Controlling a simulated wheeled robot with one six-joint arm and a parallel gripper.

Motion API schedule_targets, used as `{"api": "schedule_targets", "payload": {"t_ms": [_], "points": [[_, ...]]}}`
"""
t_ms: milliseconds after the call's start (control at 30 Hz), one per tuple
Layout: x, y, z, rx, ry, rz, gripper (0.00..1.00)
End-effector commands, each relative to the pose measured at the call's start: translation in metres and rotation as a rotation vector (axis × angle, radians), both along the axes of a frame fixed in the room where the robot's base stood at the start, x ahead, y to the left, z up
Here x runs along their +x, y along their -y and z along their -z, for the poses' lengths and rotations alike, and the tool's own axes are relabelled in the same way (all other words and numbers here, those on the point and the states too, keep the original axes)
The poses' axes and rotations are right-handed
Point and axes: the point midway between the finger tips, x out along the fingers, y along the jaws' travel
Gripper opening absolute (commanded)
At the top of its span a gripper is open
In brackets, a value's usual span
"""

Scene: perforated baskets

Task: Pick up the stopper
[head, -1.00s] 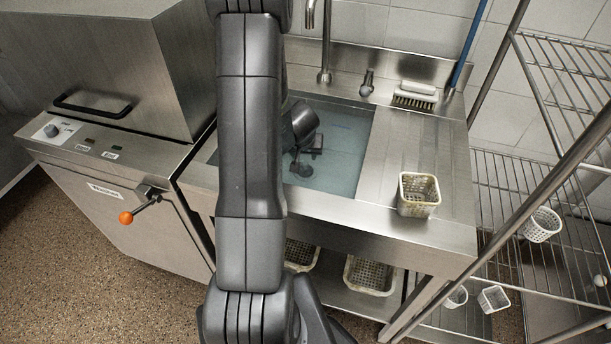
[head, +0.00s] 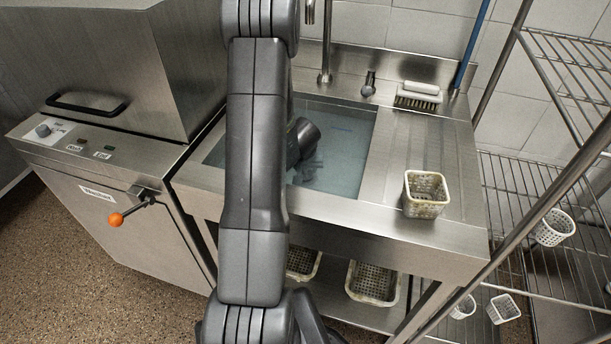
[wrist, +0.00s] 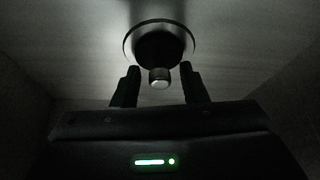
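The stopper (wrist: 158,48) shows in the wrist view as a dark round plug with a small pale metal knob. It sits in the round drain ring on the sink floor. My gripper (wrist: 160,72) is open, with one dark finger on each side of the knob and visible gaps between. It holds nothing. In the head view my gripper (head: 304,168) is down in the water of the sink (head: 372,150), blurred. The stopper cannot be made out there.
A perforated basket (head: 425,191) stands on the drainboard (head: 415,140) to the right. A brush (head: 418,95) lies at the back. A faucet (head: 325,50) rises behind the sink. The dishwasher (head: 130,60) stands left, a wire rack (head: 560,180) right.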

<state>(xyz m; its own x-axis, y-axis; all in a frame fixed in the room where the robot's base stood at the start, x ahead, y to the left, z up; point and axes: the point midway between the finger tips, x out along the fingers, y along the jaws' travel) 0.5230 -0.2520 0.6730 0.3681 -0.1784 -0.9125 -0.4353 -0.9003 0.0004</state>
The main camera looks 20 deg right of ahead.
Motion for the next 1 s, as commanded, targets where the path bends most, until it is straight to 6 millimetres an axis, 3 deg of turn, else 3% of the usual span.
{"api": "schedule_targets", "payload": {"t_ms": [33,200,667,1000], "points": [[0.000,0.000,0.000,0.000,0.000,0.000,0.28],[0.000,0.000,0.000,0.000,0.000,0.000,0.00],[0.000,0.000,-0.008,0.000,0.000,0.000,0.00],[0.000,0.000,-0.047,0.000,0.000,0.000,0.00]]}}
